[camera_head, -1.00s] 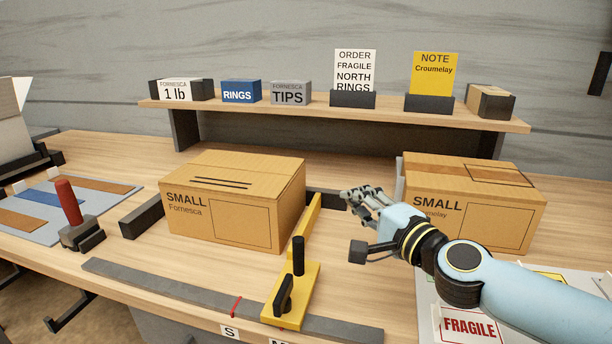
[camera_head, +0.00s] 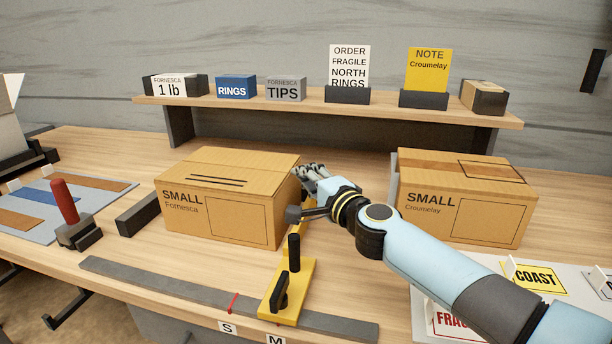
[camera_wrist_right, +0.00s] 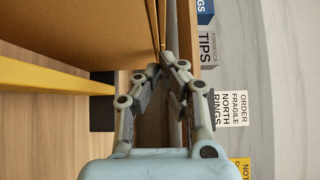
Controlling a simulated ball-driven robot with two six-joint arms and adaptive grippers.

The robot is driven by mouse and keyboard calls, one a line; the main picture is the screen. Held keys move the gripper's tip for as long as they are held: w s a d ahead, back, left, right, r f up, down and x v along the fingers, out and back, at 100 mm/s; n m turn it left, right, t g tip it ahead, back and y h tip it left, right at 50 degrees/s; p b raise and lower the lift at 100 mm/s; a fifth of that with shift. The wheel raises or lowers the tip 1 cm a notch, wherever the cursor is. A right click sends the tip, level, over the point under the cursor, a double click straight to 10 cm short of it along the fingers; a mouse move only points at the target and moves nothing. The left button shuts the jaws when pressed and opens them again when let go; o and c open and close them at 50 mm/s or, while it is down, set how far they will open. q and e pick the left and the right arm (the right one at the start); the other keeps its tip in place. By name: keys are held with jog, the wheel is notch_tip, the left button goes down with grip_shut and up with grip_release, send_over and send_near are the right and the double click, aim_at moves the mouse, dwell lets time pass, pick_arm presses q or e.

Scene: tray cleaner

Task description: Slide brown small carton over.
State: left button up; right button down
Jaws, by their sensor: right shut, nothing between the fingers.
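A brown carton marked SMALL Fornesca (camera_head: 218,205) stands on the bench left of centre. A second brown carton, SMALL Croumelay (camera_head: 455,212), stands to the right. My right gripper (camera_head: 314,172) is shut and empty at the right side of the Fornesca carton, near its back corner. In the right wrist view the closed fingers (camera_wrist_right: 162,76) lie close beside the brown carton (camera_wrist_right: 70,30); I cannot tell whether they touch it. My forearm hides part of the bench between the cartons. My left gripper is out of view.
A yellow stop (camera_head: 290,285) with a black handle sits on a grey rail (camera_head: 165,288), its bar partly behind my gripper. A dark block (camera_head: 139,214) lies left of the Fornesca carton. A shelf (camera_head: 300,108) with small boxes and signs runs behind. Label cards (camera_head: 533,277) lie front right.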

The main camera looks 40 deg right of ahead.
aim_at(278, 170)
jog(key=w+a, duration=0.4)
jog(key=shift+w, duration=0.35)
jog(key=shift+s, duration=0.1)
